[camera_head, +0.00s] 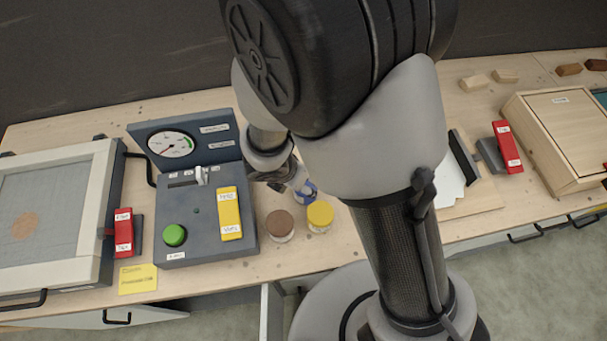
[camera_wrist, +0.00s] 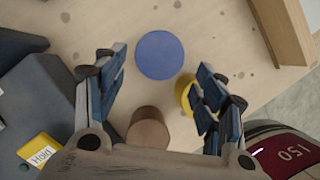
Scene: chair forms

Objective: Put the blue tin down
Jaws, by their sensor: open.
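The blue tin (camera_wrist: 160,55) shows its round blue top in the wrist view, just beyond the fingertips and roughly centred between them. In the head view the blue tin (camera_head: 309,187) is mostly hidden behind my gripper and arm. My gripper (camera_wrist: 163,63) is open, with a finger on either side and clear gaps to the tin. In the head view my gripper (camera_head: 297,180) points down beside the grey control box. The tin appears to stand upright on the wooden bench, though its base is hidden.
A brown-topped tin (camera_head: 280,223) and a yellow-topped tin (camera_head: 320,214) stand close in front of the blue tin. The grey control box (camera_head: 206,240), with a gauge, green button and yellow switch, is at left. A wooden box (camera_head: 560,120) stands at right.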

